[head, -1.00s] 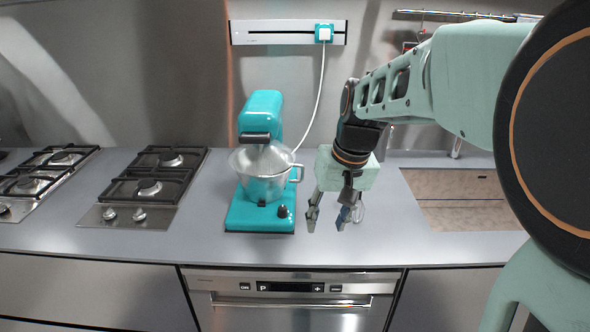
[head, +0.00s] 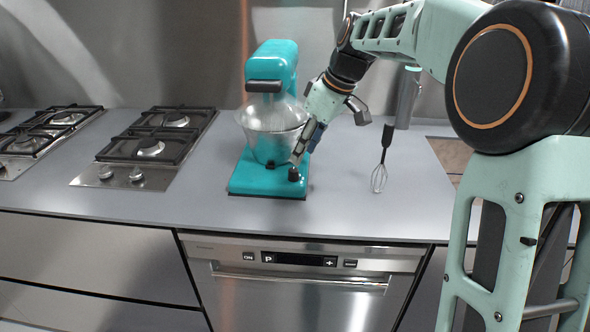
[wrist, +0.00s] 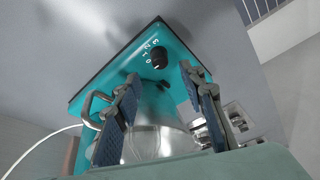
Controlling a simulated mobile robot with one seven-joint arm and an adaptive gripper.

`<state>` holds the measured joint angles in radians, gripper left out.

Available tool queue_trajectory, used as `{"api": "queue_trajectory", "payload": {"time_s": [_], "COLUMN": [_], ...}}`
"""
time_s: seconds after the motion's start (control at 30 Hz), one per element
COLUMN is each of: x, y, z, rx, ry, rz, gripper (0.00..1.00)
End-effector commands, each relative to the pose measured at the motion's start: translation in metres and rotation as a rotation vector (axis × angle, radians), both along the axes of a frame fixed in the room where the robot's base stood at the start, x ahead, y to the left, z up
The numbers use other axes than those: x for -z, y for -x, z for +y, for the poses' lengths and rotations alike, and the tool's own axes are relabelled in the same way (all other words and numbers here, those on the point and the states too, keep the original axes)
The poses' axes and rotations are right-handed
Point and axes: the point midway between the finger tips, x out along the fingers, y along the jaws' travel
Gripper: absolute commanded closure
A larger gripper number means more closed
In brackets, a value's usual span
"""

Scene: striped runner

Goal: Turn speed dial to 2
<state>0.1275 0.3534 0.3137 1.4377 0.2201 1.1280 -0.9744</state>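The teal stand mixer (head: 272,65) stands on the counter with a metal bowl (head: 270,122) under its head. Its black speed dial (head: 293,173) sits at the front right of the base. In the wrist view the dial (wrist: 158,58) has white numbers beside it, up to 3; which number it is set to I cannot tell. My gripper (head: 304,150) is just above and behind the dial, tilted down over the base. In the wrist view my gripper (wrist: 160,82) is open, its fingers wide apart with nothing between their tips; the dial lies just beyond them.
Gas hobs (head: 150,150) are on the left. The bowl is close to my fingers. The counter in front of the mixer is clear.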

Motion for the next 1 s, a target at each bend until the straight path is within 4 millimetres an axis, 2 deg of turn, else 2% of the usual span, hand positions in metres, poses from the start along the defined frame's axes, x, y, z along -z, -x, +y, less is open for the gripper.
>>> {"api": "queue_trajectory", "payload": {"time_s": [0.1, 0.3, 0.5, 0.77, 1.0], "x": [0.025, 0.053, 0.064, 0.065, 0.064], "y": [-0.004, -0.010, -0.013, -0.013, -0.013], "z": [0.009, 0.019, 0.023, 0.024, 0.023], "rx": [-0.001, 0.000, 0.001, 0.001, 0.001], "ry": [0.000, 0.000, 0.000, 0.000, 0.000], "rz": [0.003, 0.002, 0.000, 0.000, 0.000], "gripper": [0.63, 0.63, 0.63, 0.63, 0.88]}}
